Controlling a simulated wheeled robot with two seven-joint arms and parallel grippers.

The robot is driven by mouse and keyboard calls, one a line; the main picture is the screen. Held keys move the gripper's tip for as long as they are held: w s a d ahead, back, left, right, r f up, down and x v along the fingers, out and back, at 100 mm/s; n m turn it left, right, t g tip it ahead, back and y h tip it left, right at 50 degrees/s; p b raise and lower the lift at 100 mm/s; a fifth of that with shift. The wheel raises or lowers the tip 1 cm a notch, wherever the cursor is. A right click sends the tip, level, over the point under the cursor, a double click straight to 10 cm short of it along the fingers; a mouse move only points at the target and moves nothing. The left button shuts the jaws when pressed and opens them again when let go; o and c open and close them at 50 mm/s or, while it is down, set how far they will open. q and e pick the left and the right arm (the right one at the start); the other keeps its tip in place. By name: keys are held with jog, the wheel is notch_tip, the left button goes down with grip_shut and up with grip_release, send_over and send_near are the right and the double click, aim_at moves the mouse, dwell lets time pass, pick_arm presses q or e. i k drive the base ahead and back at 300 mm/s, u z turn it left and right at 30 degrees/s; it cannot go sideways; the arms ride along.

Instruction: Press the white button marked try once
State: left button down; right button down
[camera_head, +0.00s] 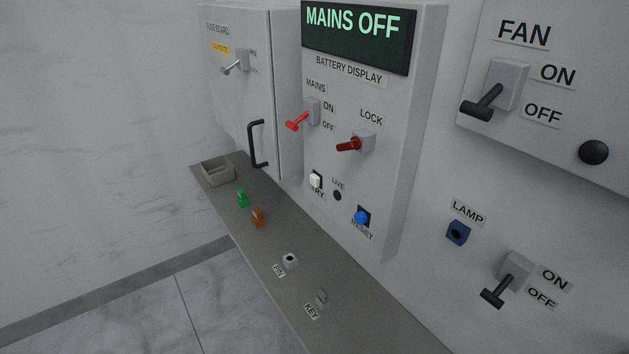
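The white button (315,181) marked TRY sits low on the battery display panel (350,85), left of the small black LIVE spot (337,196). It stands out from a dark square plate. The TRY label lies just under it and is partly covered by it. Neither of my grippers shows in the head view, and nothing touches the button.
The screen (357,36) reads MAINS OFF. A red MAINS lever (298,122), a red LOCK switch (354,144) and a blue RESET button (362,217) surround the button. A grey shelf (330,270) below holds a tray (217,172) and small parts. A handle (256,145) protrudes left.

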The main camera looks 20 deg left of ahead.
aim_at(314, 180)
jog(key=k, duration=0.65)
jog(key=u, duration=0.65)
jog(key=i, duration=1.15)
jog(key=z, duration=0.65)
